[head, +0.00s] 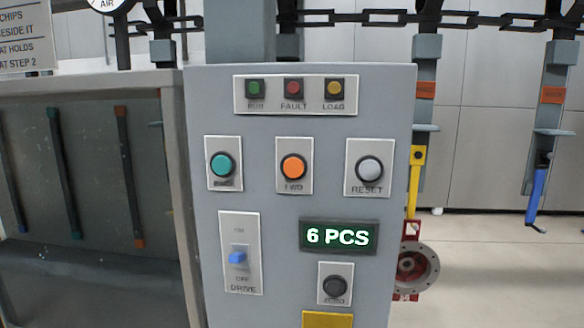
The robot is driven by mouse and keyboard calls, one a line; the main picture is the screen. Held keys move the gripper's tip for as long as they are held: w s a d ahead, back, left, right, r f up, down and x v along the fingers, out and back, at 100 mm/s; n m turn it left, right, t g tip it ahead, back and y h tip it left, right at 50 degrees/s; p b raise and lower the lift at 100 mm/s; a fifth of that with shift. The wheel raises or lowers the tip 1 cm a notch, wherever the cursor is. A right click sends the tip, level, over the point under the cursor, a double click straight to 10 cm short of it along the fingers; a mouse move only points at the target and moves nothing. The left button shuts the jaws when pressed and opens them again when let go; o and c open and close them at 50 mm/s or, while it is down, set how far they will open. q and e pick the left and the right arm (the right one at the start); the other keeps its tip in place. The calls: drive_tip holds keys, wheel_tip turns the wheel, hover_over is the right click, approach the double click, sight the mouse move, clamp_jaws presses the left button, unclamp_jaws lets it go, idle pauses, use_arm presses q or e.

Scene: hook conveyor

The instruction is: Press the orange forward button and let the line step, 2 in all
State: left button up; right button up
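The orange forward button (293,167), labelled FWD, sits on a pale plate in the middle row of the grey control panel (270,205). Nothing touches it. The line's chain (400,18) runs across the top, with hanger stations (424,105) below it on the right. A yellow hook (416,180) carries a red flanged part (411,262), partly hidden behind the panel. A blue hook (538,195) hangs empty farther right. The display (339,236) reads 6 PCS. Neither of my grippers is in view.
A teal button (222,164) and a grey RESET button (369,169) flank the orange one. Below are a blue DRIVE switch (237,257) and a dark ZERO button (335,286). RUN, FAULT and LOAD lamps (294,89) sit above. A grey booth (90,180) stands left. The panel's front is unobstructed.

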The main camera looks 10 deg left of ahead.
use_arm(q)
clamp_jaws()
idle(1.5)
